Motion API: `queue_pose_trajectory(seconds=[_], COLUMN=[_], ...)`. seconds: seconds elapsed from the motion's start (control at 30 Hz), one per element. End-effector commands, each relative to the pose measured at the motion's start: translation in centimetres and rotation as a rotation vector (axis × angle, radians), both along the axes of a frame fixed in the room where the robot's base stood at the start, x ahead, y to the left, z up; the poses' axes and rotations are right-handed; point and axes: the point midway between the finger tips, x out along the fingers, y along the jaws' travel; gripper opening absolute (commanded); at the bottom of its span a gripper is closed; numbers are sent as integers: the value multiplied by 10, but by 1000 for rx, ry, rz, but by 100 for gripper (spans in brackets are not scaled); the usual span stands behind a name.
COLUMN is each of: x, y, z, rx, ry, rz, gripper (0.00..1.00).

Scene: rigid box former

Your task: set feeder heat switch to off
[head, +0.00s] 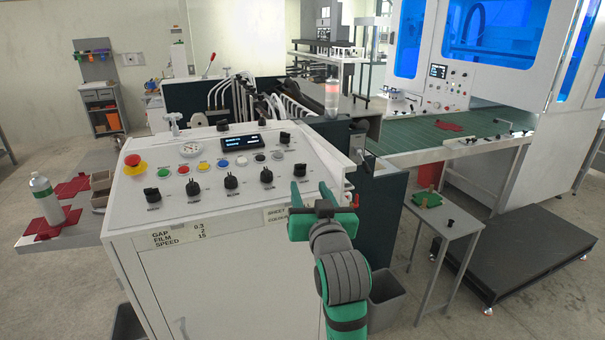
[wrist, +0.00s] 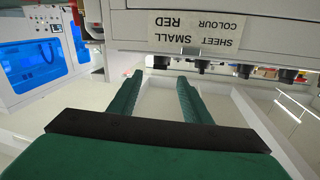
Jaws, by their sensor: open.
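The sloped white control panel (head: 215,208) fills the middle of the head view. A front row of black rotary knobs runs across it, including a left knob (head: 152,195), a middle knob (head: 231,182) and a right knob (head: 299,171). More black switches stand at its back edge, including one (head: 285,137) at the back right. The labels are too small to read, so I cannot tell which is feeder heat. My gripper (head: 311,192) is open and empty near the panel's front right corner. In the wrist view my gripper (wrist: 160,80) points below an upside-down label plate (wrist: 199,30).
A red emergency button (head: 133,160), coloured push buttons, a gauge (head: 190,150) and a small display (head: 242,142) share the panel. A clear bottle (head: 45,200) stands on the left side table. A small table (head: 440,222) and a dark platform (head: 515,262) stand right.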

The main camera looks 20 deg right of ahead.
Motion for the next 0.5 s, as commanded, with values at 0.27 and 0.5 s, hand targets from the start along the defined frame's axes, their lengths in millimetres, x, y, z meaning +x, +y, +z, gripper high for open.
queue_pose_trajectory(seconds=[0.27, 0.5], x=[49, 82], y=[-7, -11], z=[0, 0], rx=[-1, 0], ry=[1, 0], rz=[0, 1], gripper=[44, 44])
